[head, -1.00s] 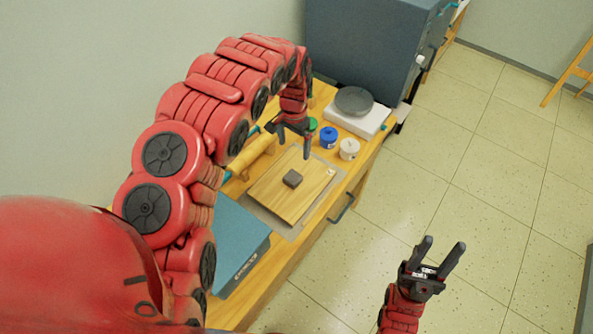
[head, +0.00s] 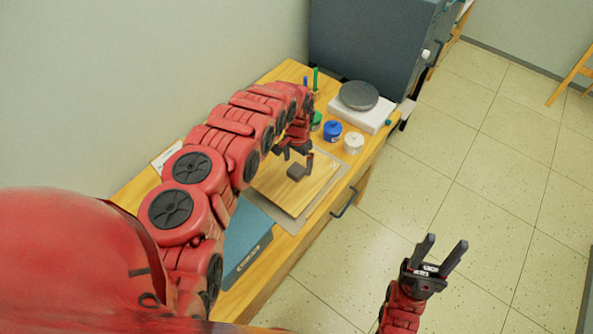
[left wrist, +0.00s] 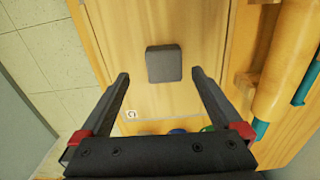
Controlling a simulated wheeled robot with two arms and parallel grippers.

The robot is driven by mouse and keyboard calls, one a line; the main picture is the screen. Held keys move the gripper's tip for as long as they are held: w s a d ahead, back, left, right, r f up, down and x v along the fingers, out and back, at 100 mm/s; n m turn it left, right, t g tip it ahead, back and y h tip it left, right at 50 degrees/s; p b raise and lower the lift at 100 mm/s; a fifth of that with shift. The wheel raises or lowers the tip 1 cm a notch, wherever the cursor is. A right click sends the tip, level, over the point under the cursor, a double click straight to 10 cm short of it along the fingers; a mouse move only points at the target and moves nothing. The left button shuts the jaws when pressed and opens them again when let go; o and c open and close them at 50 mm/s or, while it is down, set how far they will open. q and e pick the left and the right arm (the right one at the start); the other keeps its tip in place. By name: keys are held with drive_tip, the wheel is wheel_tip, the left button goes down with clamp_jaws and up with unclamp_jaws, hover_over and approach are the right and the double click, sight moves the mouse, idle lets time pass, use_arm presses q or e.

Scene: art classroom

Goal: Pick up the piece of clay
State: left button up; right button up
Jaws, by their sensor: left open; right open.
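The piece of clay (head: 297,172) is a small dark grey block with rounded edges. It lies on a wooden board (head: 283,196) on the table. In the left wrist view the clay (left wrist: 163,63) lies ahead of the open fingers, centred between their lines, with nothing touching it. My left gripper (head: 294,161) is open and empty, just above and beside the clay; its fingers also show in the left wrist view (left wrist: 160,82). My right gripper (head: 445,258) is open and empty over the floor, away from the table.
A blue jar (head: 332,131) and a white jar (head: 353,143) stand behind the board, near a scale with a grey plate (head: 359,96). A yellow rolling pin (left wrist: 285,60) lies beside the board. A grey kiln-like box (head: 375,45) stands behind.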

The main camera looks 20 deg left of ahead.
sight(296, 172)
use_arm(q)
drive_tip(key=shift+a+f+p, duration=0.15)
drive_tip(key=shift+f+p, duration=0.2)
drive_tip(key=shift+f, duration=0.05)
drive_tip(key=shift+w+f, duration=0.1)
drive_tip(key=shift+f, duration=0.55)
drive_tip(key=shift+w+a+f, duration=0.1)
drive_tip(key=shift+f, duration=0.1)
drive_tip(key=shift+f+b, duration=0.95)
drive_tip(key=shift+f, duration=0.15)
clamp_jaws()
